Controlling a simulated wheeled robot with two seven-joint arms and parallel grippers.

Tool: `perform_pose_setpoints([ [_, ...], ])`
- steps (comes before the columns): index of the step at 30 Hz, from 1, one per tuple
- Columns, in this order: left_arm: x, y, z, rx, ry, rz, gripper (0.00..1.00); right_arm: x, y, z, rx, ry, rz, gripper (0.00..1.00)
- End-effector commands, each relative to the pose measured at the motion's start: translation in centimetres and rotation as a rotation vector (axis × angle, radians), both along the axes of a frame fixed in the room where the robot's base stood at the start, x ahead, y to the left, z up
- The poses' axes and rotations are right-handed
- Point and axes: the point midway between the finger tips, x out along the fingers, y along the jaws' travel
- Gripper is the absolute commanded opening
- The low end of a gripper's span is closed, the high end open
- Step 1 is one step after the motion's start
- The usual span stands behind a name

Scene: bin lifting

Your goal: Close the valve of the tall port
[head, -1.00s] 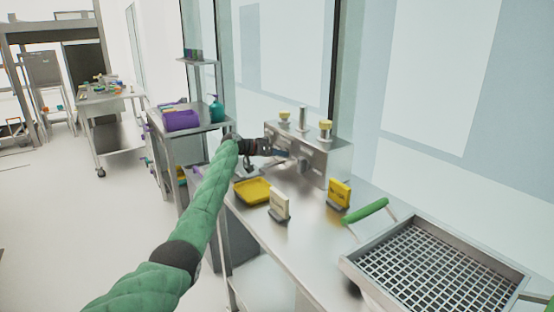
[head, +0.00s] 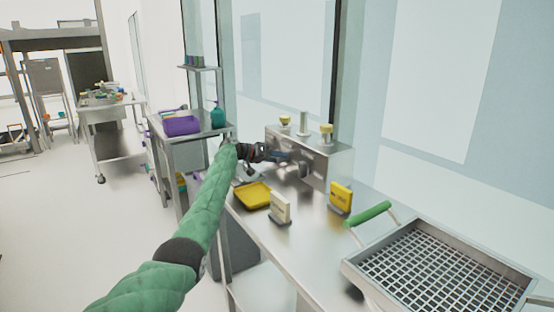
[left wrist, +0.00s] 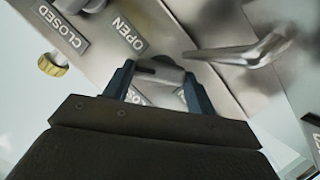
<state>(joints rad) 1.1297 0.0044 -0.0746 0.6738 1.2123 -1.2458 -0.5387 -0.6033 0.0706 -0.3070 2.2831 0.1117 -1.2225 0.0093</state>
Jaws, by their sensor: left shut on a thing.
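A steel box (head: 332,160) stands at the back of the bench against the window. On its top are a plain tall tube (head: 303,123) and two shorter ports with yellow caps (head: 326,130). My left gripper (head: 284,156) is at the box's front face. In the left wrist view its two blue fingers (left wrist: 162,82) are shut on a grey metal valve handle (left wrist: 158,72). An OPEN label (left wrist: 130,36) and a CLOSED label (left wrist: 62,30) are beside it. The handle's exact angle is partly hidden by the fingers. My right gripper is not in view.
A second bent metal lever (left wrist: 245,52) is close to the fingers' right. On the bench are a yellow tray (head: 253,195), a white card stand (head: 280,207), a yellow card stand (head: 340,197) and a mesh basket (head: 440,270) with a green handle.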

Motion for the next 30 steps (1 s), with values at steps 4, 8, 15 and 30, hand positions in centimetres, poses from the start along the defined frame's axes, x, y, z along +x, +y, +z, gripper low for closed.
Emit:
perform_pose_setpoints([
  [4,0.0,0.1,0.1,0.001,-0.001,0.002,0.78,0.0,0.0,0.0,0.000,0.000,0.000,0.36],
  [8,0.0,0.1,0.1,0.000,-0.001,0.001,0.78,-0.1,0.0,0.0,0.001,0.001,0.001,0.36],
  [15,-0.2,0.5,0.1,0.000,-0.001,0.001,0.78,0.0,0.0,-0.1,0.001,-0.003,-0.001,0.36],
  [30,-2.5,6.4,2.1,0.001,-0.003,0.002,0.78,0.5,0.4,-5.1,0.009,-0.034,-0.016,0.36],
])
